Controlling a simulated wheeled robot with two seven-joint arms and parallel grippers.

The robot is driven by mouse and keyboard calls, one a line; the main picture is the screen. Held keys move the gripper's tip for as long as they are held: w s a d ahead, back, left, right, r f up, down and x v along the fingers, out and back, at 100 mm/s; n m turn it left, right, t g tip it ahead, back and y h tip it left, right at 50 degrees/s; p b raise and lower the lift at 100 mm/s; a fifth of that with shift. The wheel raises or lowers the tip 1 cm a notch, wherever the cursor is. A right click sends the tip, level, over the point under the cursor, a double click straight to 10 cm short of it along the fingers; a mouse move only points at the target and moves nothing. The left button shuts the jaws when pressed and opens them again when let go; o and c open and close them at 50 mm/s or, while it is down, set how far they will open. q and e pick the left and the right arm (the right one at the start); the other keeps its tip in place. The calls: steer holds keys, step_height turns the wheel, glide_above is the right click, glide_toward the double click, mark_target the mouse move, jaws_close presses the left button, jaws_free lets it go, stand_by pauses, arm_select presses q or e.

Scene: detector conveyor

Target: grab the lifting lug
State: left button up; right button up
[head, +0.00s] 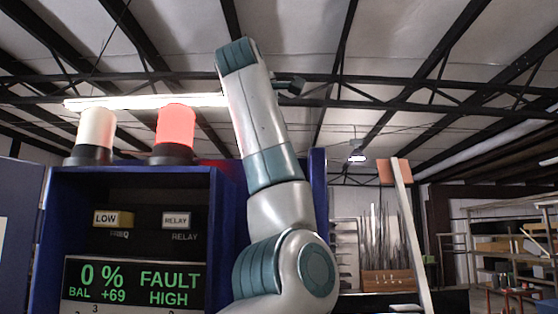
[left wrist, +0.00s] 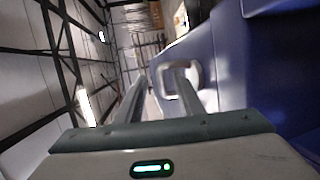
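The lifting lug (left wrist: 196,74) shows in the left wrist view as a pale grey loop against the side of a blue housing (left wrist: 235,62). My left gripper (left wrist: 158,84) is open, with its two fingers apart. The right-hand finger overlaps the loop in the picture; I cannot tell whether it passes through, touches or only lies in front of it. The left-hand finger is off to the loop's left. In the head view a raised arm of mine fills the middle, and no fingers or lug can be made out. My right gripper is not in view.
The head view shows a blue detector cabinet (head: 228,220) with a lit display (head: 130,284) reading FAULT HIGH. A white lamp (head: 95,132) and a lit red lamp (head: 175,128) stand on top. Shelving (head: 500,215) stands far right. Open air lies above the cabinet.

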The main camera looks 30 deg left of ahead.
arm_select(q)
steer(key=shift+s+a+p+x, duration=0.1)
steer(key=shift+a+p+x, duration=0.15)
steer(key=shift+x, duration=0.65)
steer(key=shift+s+a+p+x, duration=0.15)
steer(key=shift+p+x, duration=0.15)
steer(key=shift+x, duration=0.6)
steer(key=shift+w+a+p+x, duration=0.1)
steer(key=shift+a+p+x, duration=0.15)
steer(key=shift+x, duration=0.65)
steer(key=shift+d+f, duration=0.15)
steer(key=shift+s, duration=0.15)
jaws_close()
